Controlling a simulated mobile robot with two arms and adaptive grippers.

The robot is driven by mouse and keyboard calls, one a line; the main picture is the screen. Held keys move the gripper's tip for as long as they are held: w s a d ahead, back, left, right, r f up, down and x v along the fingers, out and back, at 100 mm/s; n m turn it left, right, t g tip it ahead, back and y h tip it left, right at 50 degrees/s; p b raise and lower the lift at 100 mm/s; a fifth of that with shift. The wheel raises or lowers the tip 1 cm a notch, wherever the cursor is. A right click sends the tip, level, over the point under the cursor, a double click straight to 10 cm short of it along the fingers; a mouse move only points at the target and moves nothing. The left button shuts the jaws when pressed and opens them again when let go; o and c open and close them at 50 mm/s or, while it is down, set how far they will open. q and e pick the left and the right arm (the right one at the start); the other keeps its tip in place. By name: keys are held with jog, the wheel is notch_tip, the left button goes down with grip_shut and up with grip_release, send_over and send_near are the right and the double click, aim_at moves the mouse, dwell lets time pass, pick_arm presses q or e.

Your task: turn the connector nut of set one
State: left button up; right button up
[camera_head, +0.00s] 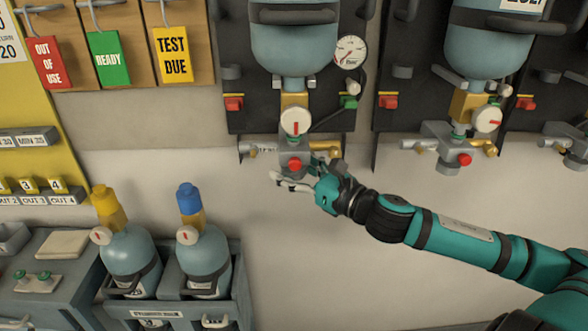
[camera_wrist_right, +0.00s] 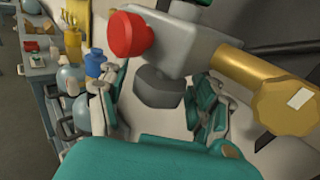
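The hanging breathing set at upper middle has a blue-grey cylinder (camera_head: 293,45), a gauge (camera_head: 295,121) and a grey valve block with a red knob (camera_head: 294,165). Its number plate is partly hidden, so I cannot read it as set one. In the right wrist view a dark grey hexagonal connector nut (camera_wrist_right: 158,87) sits under the grey block, beside the red knob (camera_wrist_right: 130,35). My right gripper (camera_head: 299,173) is open just below the block. Its fingers (camera_wrist_right: 161,95) stand on either side of the nut, with gaps visible. My left gripper is not in view.
A brass fitting (camera_wrist_right: 288,105) sticks out right of the block, near the right finger. A second hanging set (camera_head: 485,50) is to the right. Two cylinders (camera_head: 130,255) (camera_head: 205,260) stand in a crate at lower left. The wall below the gripper is clear.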

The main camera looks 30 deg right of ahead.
jog(key=c, duration=1)
jog(key=shift+o, duration=0.2)
jog(key=shift+r+h, duration=0.1)
jog(key=shift+h, duration=0.2)
